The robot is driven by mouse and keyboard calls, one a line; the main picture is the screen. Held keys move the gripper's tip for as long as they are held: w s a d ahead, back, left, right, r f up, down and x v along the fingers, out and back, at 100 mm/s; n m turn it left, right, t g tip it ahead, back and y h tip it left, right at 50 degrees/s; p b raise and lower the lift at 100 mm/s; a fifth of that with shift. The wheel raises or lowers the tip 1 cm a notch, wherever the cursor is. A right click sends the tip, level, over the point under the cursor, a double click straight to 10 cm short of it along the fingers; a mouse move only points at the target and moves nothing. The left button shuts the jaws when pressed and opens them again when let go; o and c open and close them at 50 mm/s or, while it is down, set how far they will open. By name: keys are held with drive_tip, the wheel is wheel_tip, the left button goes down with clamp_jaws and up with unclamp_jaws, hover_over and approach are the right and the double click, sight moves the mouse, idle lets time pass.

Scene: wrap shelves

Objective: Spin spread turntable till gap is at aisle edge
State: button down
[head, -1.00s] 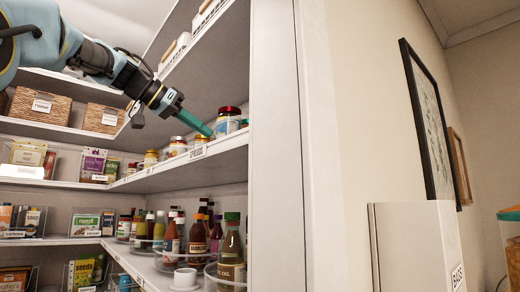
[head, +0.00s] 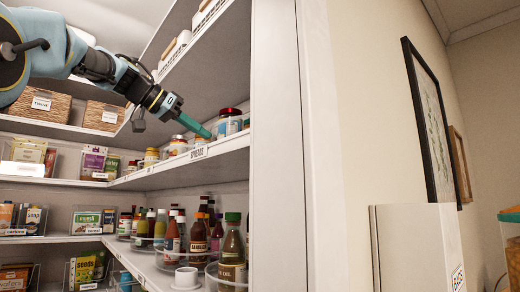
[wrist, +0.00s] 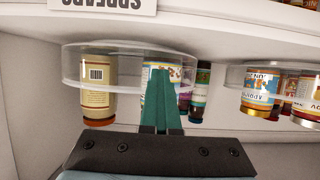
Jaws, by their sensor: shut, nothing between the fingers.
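The clear round spread turntable (wrist: 82,62) shows in the wrist view, under the upside-down SPREADS label (wrist: 103,4). It carries a beige jar (wrist: 98,92), a jar with a colourful label (wrist: 153,70) partly hidden by my fingers, and a dark narrow jar (wrist: 200,92). A bare stretch lies between the beige jar and the colourful one. In the head view a red-lidded jar (head: 229,123) stands on the SPREADS shelf (head: 225,146). My gripper (head: 208,135) is shut and empty, its green fingertips (wrist: 160,72) at the turntable's edge. Whether they touch it I cannot tell.
A second clear turntable (wrist: 240,76) with several jars stands at the right in the wrist view. The shelf below holds several bottles (head: 197,238). A white upright panel (head: 278,150) closes the shelf's right end. Another shelf (head: 207,55) hangs above.

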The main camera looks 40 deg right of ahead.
drive_tip(key=shift+s+d, duration=0.15)
drive_tip(key=shift+d, duration=0.05)
drive_tip(key=shift+w+d+p, duration=0.25)
drive_tip(key=shift+w+p, duration=0.1)
drive_tip(key=shift+w, duration=0.15)
drive_tip(key=shift+w+d+p, duration=0.25)
drive_tip(key=shift+w+p, duration=0.05)
drive_tip(key=shift+w, duration=0.15)
drive_tip(key=shift+w+a, duration=1.1)
drive_tip(key=shift+a, duration=0.3)
drive_tip(key=shift+a, duration=0.15)
